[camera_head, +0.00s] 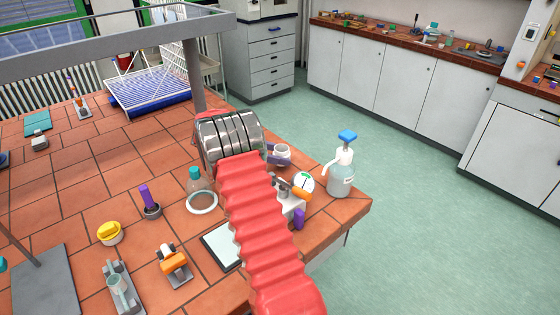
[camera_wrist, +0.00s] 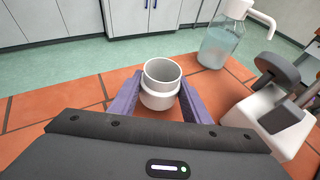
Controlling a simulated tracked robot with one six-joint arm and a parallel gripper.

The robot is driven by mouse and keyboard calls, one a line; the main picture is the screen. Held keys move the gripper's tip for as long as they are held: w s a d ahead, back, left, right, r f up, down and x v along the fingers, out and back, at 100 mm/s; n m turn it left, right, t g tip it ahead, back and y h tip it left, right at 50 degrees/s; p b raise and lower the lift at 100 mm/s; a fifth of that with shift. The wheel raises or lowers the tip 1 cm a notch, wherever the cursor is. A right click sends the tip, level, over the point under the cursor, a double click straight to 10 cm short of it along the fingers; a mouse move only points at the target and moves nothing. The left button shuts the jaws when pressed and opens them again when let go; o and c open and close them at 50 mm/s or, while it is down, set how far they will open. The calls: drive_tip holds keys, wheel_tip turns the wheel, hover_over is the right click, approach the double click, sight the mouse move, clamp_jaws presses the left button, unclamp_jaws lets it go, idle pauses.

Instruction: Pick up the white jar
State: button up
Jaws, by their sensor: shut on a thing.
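The white jar (camera_wrist: 160,88) is a short open-topped cylinder with a thick band round its middle. In the wrist view it stands upright between the two purple fingers of my gripper (camera_wrist: 155,97), which is shut on it. In the head view the jar (camera_head: 281,154) shows just right of the silver end of my arm, near the bench's far right edge. There only a bit of my gripper (camera_head: 270,155) shows beside the jar; the rest is hidden behind my arm. I cannot tell whether the jar's base touches the tiles.
A wash bottle with a blue top (camera_head: 341,170) stands right of the jar near the bench edge. A white device (camera_wrist: 275,120) is close on the right in the wrist view. A round flask (camera_head: 201,194) stands left of my arm. Open tiles lie at the left middle.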

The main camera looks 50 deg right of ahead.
wheel_tip(320, 180, up, 7)
drive_tip(key=shift+r, duration=0.2)
